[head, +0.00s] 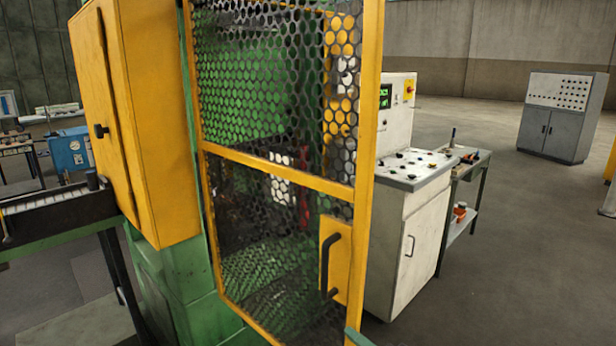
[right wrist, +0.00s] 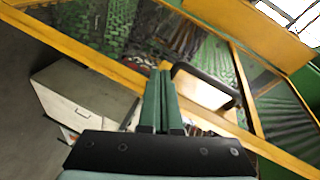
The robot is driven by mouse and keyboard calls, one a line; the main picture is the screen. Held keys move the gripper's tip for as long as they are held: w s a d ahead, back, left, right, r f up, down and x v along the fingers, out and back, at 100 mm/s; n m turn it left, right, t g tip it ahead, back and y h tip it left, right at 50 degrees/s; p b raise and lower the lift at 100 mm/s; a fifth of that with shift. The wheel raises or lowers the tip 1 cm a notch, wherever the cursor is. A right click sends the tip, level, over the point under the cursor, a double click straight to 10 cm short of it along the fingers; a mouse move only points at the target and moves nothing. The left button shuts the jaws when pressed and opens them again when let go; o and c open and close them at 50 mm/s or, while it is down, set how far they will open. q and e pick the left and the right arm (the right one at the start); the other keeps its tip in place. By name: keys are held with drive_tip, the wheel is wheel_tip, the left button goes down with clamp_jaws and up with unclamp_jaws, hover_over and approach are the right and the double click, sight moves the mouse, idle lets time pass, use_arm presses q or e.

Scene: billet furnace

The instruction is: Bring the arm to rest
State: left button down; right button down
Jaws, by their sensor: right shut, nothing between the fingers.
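My right gripper (right wrist: 160,75) shows in the right wrist view with its two green fingers together and nothing between them. Its fingertips appear close to the black handle (right wrist: 208,82) of the yellow-framed mesh door, which lies just to their right in that view. I cannot tell whether they touch it. In the head view only a small green piece of the right gripper (head: 356,338) shows at the bottom edge, below the door's black handle (head: 331,266). My left gripper is in neither view.
The mesh door (head: 280,170) stands close in front. A yellow cabinet (head: 150,110) is at left, above a dark conveyor (head: 60,215). A white control console (head: 405,240) and a small bench (head: 468,170) stand at right. Open floor (head: 520,270) lies further right.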

drive_tip(key=s+d+f+n+g+h, duration=0.1)
drive_tip(key=s+d+f+n+h, duration=0.1)
drive_tip(key=s+f, duration=0.6)
drive_tip(key=s+d+f+n+g+h, duration=0.1)
drive_tip(key=s+d+f+n+h, duration=0.1)
drive_tip(key=s+f, duration=0.6)
drive_tip(key=s+d+f+n+g+h, duration=0.2)
drive_tip(key=s+f+n, duration=0.3)
drive_tip(key=s+f, duration=0.4)
drive_tip(key=shift+s+d+n, duration=0.25)
drive_tip(key=shift+d+n, duration=0.15)
drive_tip(key=shift+d, duration=0.35)
